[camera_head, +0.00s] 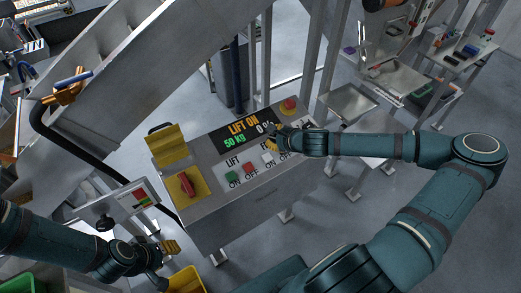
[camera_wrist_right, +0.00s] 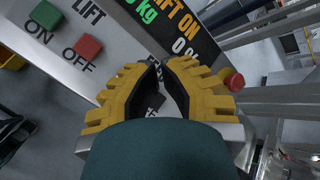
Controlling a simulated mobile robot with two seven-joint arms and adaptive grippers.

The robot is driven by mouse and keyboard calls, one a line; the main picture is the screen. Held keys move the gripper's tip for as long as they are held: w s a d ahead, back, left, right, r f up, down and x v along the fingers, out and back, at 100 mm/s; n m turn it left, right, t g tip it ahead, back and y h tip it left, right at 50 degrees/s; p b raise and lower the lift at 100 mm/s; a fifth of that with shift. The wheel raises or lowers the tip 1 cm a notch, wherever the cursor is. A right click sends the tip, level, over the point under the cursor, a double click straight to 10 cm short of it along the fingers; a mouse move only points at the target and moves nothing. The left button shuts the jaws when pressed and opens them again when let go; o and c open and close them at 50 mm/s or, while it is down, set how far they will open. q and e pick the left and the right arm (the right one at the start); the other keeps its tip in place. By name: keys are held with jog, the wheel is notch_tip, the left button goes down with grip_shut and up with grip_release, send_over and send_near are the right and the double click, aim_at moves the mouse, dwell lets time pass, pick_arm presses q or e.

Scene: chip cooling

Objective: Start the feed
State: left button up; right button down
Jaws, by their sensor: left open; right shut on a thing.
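The control panel (camera_head: 205,200) has a display (camera_head: 243,128) reading "LIFT ON", "50 KG" and "0 %". Below it are a green LIFT ON button (camera_head: 232,178), a red LIFT OFF button (camera_head: 249,168), and a pale FEED button pair, with one pale button (camera_head: 267,157) showing. My right gripper (camera_head: 272,145) is over the FEED label. In the right wrist view its yellow-backed fingers (camera_wrist_right: 162,68) meet at the tips, close to the panel. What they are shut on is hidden. My left gripper (camera_head: 168,258) is open, low at the left, away from the panel.
A red rotary switch on a yellow plate (camera_head: 186,187) and a raised yellow cover (camera_head: 167,145) are on the panel's left. A red emergency button (camera_head: 289,104) is at its upper right. Metal frames and trays (camera_head: 352,103) stand right.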

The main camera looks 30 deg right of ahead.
dwell(0.4)
jog(key=b, duration=0.7)
send_over(268, 156)
jog(key=f, duration=0.7)
jog(key=shift+s+f, duration=0.2)
jog(key=shift+w+f, duration=0.2)
jog(key=shift+f, duration=0.25)
jog(key=shift+f, duration=0.1)
jog(key=shift+w+f+b, duration=0.1)
jog(key=shift+f+b, duration=0.2)
jog(key=shift+f, duration=0.05)
jog(key=shift+w+f+b, duration=0.15)
jog(key=shift+f+b, duration=0.15)
jog(key=shift+f, duration=0.2)
dwell(0.9)
jog(key=shift+r, duration=0.1)
jog(key=shift+s+r+p, duration=0.3)
jog(key=shift+r+p, duration=0.55)
jog(key=shift+p, duration=0.05)
